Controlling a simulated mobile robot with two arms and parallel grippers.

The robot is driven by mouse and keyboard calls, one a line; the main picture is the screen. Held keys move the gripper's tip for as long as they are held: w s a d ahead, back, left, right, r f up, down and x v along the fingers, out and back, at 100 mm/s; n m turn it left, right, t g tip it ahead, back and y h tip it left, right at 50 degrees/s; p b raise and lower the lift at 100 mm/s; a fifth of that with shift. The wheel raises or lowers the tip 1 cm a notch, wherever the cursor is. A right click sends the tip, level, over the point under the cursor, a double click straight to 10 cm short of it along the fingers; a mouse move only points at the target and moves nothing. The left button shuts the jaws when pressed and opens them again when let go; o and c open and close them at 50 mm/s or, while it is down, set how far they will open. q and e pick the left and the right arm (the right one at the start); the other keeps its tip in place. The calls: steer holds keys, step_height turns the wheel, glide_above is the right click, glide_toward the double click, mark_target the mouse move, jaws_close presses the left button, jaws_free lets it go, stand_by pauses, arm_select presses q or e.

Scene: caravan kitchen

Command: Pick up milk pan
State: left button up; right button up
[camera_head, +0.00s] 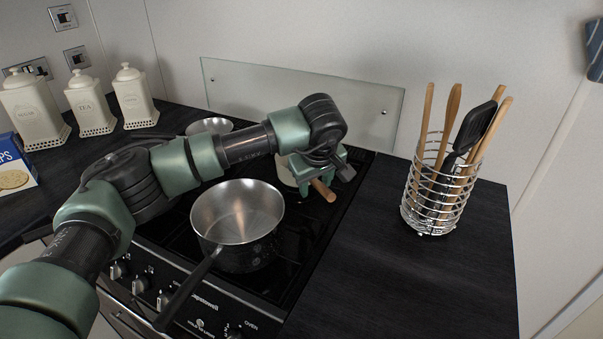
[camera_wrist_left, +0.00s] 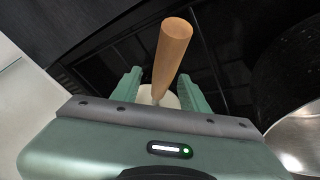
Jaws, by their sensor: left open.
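A cream pan with a wooden handle, which I take as the milk pan (camera_head: 284,172), stands on the hob, mostly hidden behind my left arm. Its wooden handle (camera_head: 323,191) points toward the front right. My left gripper (camera_head: 318,182) is at this handle, pointing down. In the left wrist view, the handle (camera_wrist_left: 172,55) runs between the two open green fingers (camera_wrist_left: 160,92), with a gap on each side. A bit of the cream pan shows beyond the fingers. My right gripper is not in view.
A steel saucepan (camera_head: 238,212) with a dark handle stands on the front of the hob, close below my left arm. Another steel pan (camera_head: 209,126) is at the back left. A wire utensil holder (camera_head: 437,205) stands on the right worktop. Clear worktop (camera_head: 390,270) lies before it.

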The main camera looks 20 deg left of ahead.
arm_select(q)
jaws_close()
steer(key=shift+r, duration=0.1)
stand_by(1.2)
